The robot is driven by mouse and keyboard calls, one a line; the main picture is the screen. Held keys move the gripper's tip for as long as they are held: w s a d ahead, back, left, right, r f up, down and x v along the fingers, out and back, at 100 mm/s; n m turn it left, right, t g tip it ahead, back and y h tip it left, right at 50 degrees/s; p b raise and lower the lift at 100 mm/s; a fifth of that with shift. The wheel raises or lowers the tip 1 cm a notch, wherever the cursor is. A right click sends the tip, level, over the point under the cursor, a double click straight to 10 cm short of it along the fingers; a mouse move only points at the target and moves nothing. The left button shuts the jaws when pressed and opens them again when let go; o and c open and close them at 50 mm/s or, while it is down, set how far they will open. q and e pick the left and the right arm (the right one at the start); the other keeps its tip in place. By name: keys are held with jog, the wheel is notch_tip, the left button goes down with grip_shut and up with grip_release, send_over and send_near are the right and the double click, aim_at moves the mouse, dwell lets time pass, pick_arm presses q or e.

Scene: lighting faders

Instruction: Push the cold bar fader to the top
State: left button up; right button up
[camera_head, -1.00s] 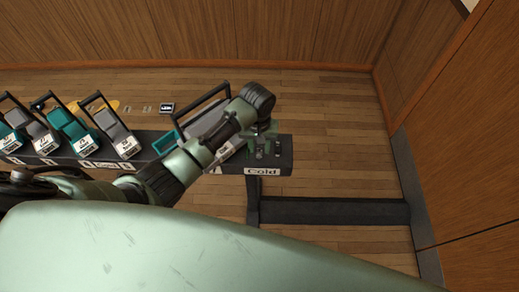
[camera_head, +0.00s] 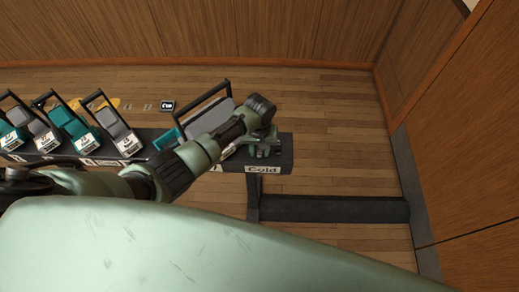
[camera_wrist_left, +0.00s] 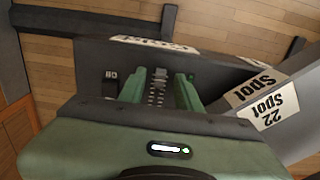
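The Cold label (camera_head: 263,169) is on the front face of the dark bar's right end. It shows upside down in the left wrist view (camera_wrist_left: 155,42). My left gripper (camera_head: 264,149) is over that end of the bar. In the left wrist view its two green fingers (camera_wrist_left: 160,90) are apart, on either side of a ridged dark fader strip (camera_wrist_left: 157,92). A small dark knob (camera_wrist_left: 160,74) shows between the fingers, with gaps on both sides. I cannot tell whether the fingertips touch the bar. My right gripper is not in view.
Several lamps with black frames, such as a grey one (camera_head: 116,124), stand along the bar to the left. A grey panel with Spot labels (camera_wrist_left: 262,98) is close to the right finger in the wrist view. Wood floor (camera_head: 335,150) is clear to the right.

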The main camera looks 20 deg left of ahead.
pick_arm(q)
jog(key=shift+c, duration=0.3)
grip_shut()
jog(key=shift+w, duration=0.15)
dwell(0.9)
